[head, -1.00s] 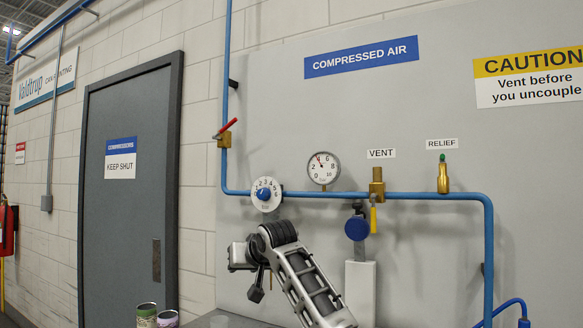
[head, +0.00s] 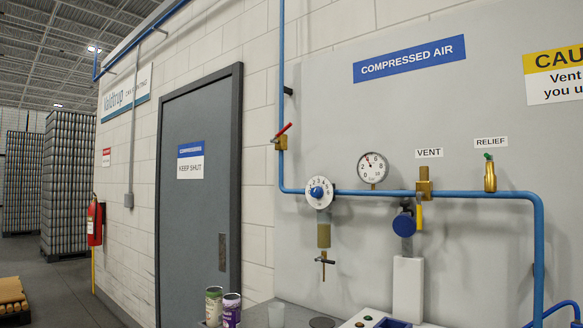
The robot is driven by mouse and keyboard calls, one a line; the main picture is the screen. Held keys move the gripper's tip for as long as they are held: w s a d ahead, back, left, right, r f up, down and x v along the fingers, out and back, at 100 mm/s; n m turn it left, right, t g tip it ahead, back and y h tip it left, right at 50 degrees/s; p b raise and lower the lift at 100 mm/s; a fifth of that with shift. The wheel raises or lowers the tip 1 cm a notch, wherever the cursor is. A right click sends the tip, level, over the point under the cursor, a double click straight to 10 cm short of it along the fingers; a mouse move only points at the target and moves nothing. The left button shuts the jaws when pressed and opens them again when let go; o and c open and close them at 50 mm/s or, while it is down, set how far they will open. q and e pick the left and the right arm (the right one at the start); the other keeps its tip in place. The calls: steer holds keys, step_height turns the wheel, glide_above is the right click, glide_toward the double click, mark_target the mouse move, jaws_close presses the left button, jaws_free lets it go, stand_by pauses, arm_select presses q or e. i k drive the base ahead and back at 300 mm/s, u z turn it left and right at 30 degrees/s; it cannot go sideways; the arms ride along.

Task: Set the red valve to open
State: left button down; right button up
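The red valve's lever handle (head: 284,131) is on a brass body (head: 281,143) on the vertical blue pipe (head: 282,90), left of the compressed air panel. The red lever slants up to the right, across the pipe rather than in line with it. Neither of my grippers is in the head view, so I cannot see whether they are open or shut.
A white dial with a blue knob (head: 317,191), a pressure gauge (head: 373,167), the brass vent fitting (head: 424,185) and the relief valve (head: 490,174) sit along the horizontal pipe. Two cans (head: 231,309) stand below. A grey door (head: 199,200) is left.

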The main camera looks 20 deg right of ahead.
mark_target(274, 141)
steer(key=u, duration=1)
steer(key=i, duration=1)
steer(key=z, duration=0.5)
